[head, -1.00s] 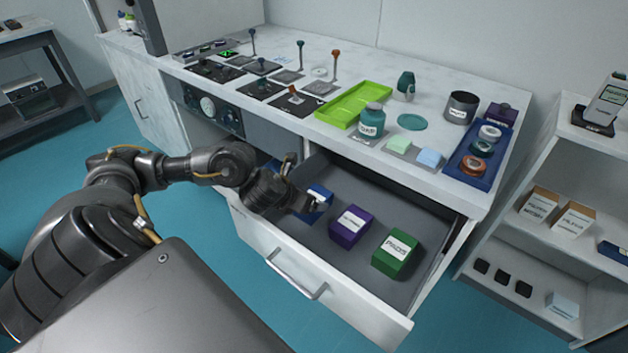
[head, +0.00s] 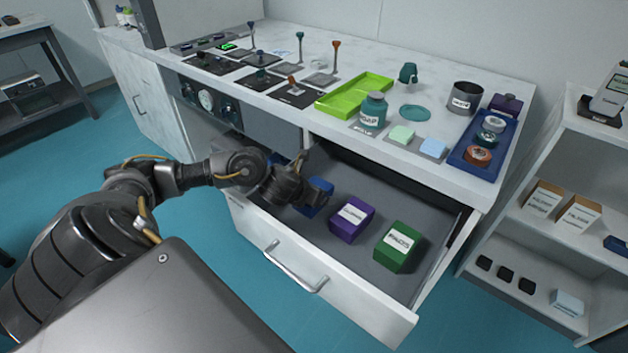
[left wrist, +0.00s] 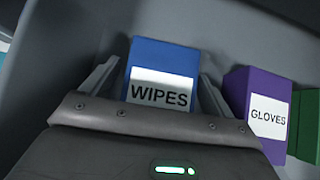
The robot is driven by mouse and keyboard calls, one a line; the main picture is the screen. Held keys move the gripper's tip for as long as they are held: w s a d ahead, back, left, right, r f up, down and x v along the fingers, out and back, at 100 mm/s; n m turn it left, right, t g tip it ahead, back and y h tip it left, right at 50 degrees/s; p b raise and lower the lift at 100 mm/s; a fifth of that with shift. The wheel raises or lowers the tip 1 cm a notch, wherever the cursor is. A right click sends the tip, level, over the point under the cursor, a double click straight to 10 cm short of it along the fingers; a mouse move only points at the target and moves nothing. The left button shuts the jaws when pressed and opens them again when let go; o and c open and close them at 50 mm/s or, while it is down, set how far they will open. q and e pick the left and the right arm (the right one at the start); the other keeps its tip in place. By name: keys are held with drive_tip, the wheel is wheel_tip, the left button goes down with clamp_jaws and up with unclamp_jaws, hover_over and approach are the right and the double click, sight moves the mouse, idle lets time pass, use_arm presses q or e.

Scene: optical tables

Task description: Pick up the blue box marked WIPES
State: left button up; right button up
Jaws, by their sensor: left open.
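The blue box (left wrist: 165,62) with a white WIPES label stands in the open drawer. In the left wrist view it sits between the two open fingers of my left gripper (left wrist: 160,85), with a finger on each side. A gap shows at the left finger; the right finger is close to the box's side, and contact is unclear. In the head view my left gripper (head: 312,190) reaches down over the blue box (head: 318,207) and hides most of it. My right gripper is not in view.
A purple GLOVES box (head: 351,219) stands right of the blue box, with a green box (head: 397,247) beyond it. The drawer front (head: 310,270) and side walls bound the space. The worktop (head: 440,180) overhangs the back, holding trays and jars.

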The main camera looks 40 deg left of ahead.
use_arm(q)
drive_tip(key=c, duration=1.1)
drive_tip(key=shift+r, duration=0.15)
